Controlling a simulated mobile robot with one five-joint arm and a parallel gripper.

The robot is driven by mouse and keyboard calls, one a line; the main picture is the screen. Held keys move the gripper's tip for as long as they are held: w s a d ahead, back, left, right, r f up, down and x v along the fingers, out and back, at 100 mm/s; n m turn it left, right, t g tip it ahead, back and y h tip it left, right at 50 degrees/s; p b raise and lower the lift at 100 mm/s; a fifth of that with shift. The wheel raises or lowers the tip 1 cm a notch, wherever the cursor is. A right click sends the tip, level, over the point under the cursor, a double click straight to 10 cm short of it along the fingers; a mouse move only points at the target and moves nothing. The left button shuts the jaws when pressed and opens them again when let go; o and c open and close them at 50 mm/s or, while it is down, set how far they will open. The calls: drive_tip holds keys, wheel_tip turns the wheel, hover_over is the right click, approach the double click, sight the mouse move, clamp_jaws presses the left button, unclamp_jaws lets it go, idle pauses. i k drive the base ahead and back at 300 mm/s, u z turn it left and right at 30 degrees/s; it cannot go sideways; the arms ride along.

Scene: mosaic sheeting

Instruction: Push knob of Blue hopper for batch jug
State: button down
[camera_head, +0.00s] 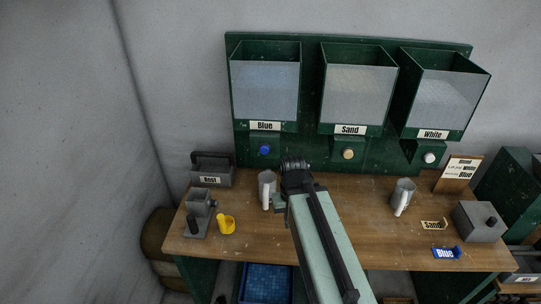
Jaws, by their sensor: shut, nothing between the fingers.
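The hopper labelled Blue (266,90) is the left one of three on the green back panel. Its round blue knob (264,151) sticks out below the label. My gripper (294,164) is shut and empty, to the right of and slightly below the blue knob in the picture, apart from it. My arm reaches up from the bottom of the view. A grey jug (266,185) stands on the bench below the blue knob, just left of my gripper. Another grey jug (403,193) stands below the right part of the panel. I cannot tell which is the batch jug.
Sand (352,92) and White (437,98) hoppers are to the right, with a tan knob (348,154) and a white knob (429,158). A grey toolbox (211,177), yellow scoop (226,224) and grey box (480,222) stand on the wooden bench (365,235).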

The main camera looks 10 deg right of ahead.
sight(265, 150)
drive_tip(key=u, duration=2.4)
drive_tip(key=k, duration=0.85)
drive_tip(key=u, duration=0.1)
